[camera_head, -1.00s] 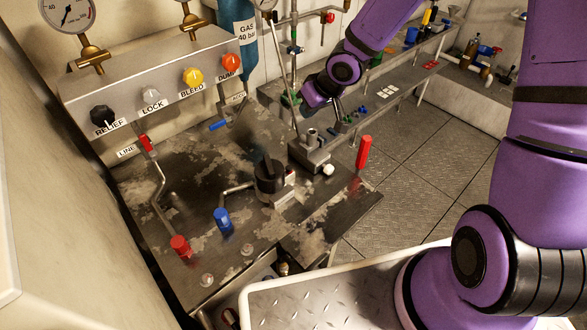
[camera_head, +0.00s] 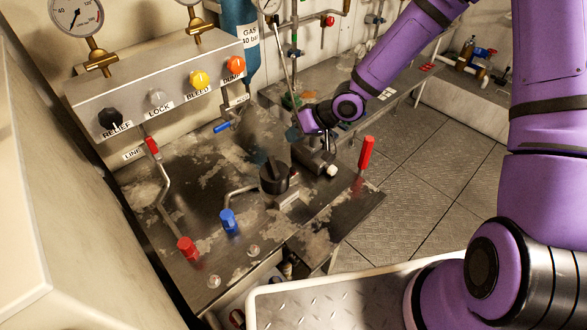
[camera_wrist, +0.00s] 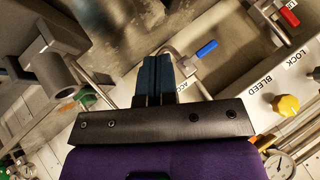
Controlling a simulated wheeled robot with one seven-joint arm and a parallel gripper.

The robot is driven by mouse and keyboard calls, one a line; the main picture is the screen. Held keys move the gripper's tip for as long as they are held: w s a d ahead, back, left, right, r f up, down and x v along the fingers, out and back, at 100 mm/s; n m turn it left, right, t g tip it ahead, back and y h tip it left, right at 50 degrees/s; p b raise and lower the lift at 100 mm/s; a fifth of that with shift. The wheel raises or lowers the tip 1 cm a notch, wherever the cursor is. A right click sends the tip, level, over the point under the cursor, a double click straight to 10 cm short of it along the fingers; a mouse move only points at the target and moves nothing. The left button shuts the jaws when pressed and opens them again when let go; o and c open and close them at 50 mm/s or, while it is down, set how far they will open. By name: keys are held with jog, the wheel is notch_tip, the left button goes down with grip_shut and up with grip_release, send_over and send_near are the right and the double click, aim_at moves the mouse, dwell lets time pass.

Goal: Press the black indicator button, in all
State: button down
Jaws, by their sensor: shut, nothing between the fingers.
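The black button (camera_head: 110,118) sits on the front of the sloped grey panel box, at its left end, above the label RELIEF. It stands out from the box face and nothing covers it in the head view. It is not in the wrist view. My gripper (camera_wrist: 157,60) shows in the wrist view with its dark blue fingers together and nothing between them. In the head view my wrist is over the back right of the metal bench, well to the right of the black button; the fingertips are hard to make out there.

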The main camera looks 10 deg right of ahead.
aim_at(295, 169)
jog(key=shift+f, duration=0.1)
jog(key=shift+f, duration=4.3)
jog(key=shift+f, duration=0.15)
jog(key=shift+f, duration=0.25)
jog(key=shift+f, duration=0.4)
jog(key=shift+s+d+f, duration=0.1)
jog(key=shift+s+f, duration=0.15)
jog(key=shift+f, duration=0.1)
jog(key=shift+r, duration=0.15)
jog(key=shift+w+r, duration=0.15)
jog(key=shift+r, duration=0.6)
